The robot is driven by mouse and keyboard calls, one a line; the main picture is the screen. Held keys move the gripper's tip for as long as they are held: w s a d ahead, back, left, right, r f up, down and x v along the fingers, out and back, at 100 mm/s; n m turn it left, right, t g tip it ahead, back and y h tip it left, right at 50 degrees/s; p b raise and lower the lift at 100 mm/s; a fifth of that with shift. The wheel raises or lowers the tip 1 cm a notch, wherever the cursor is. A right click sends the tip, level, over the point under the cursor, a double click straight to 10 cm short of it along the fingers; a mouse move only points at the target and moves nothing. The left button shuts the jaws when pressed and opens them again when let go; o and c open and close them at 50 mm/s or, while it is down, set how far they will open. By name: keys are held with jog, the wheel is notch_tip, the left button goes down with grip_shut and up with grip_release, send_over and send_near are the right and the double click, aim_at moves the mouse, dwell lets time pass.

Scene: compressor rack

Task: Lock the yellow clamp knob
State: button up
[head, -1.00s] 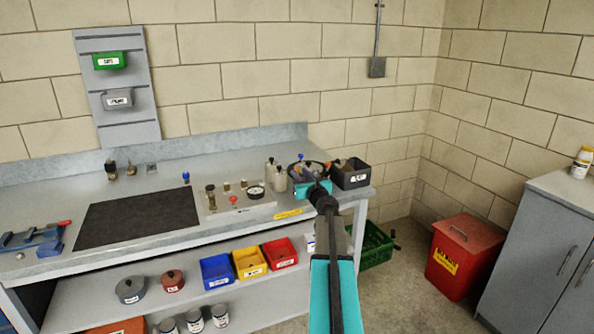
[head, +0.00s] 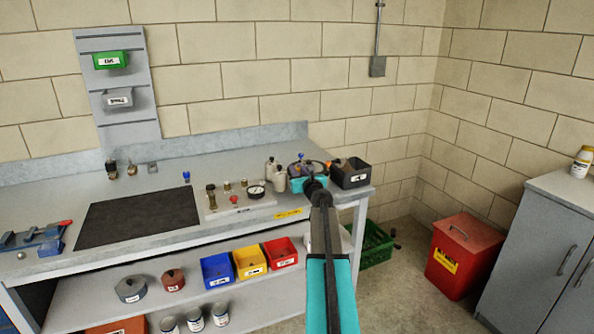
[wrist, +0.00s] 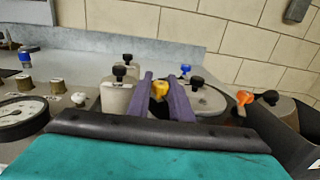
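The yellow clamp knob (wrist: 159,90) is in the middle of the wrist view, on or near the rim of a round pot with a grey lid (wrist: 207,98). The two purple fingers of my gripper (wrist: 160,78) stand on either side of it. I see no clear gap between knob and fingers, but cannot tell whether they press on it. In the head view my arm hides the fingers and knob; the teal pot (head: 297,185) shows at the bench's right end.
Pale canisters (head: 281,176) stand just left of the pot, beside a pressure gauge (head: 256,191) on a white plate. A dark bin (head: 352,180) stands close on the right, with an orange-knobbed part (wrist: 243,98) nearby. The dark mat (head: 135,220) is clear.

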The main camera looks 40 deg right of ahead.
grip_shut()
jog(key=shift+a+m+g+h+b, duration=0.15)
jog(key=shift+m+g+h+b, duration=0.3)
jog(key=shift+h, duration=0.25)
jog(key=shift+w+f+m+g+h+b, duration=0.1)
jog(key=shift+m+g+h+b, duration=1)
jog(key=shift+m+g+h, duration=0.8)
jog(key=shift+w+m+g+h+b, duration=0.1)
jog(key=shift+m+g+h+b, duration=0.4)
jog(key=shift+m+g+h, duration=0.5)
jog(key=shift+m+g+h+b, duration=0.4)
jog(key=shift+m+g+h, duration=0.55)
jog(key=shift+g, duration=0.6)
jog(key=shift+s+g, duration=0.2)
jog(key=shift+g, duration=0.1)
jog(key=shift+o, duration=1.5)
grip_release()
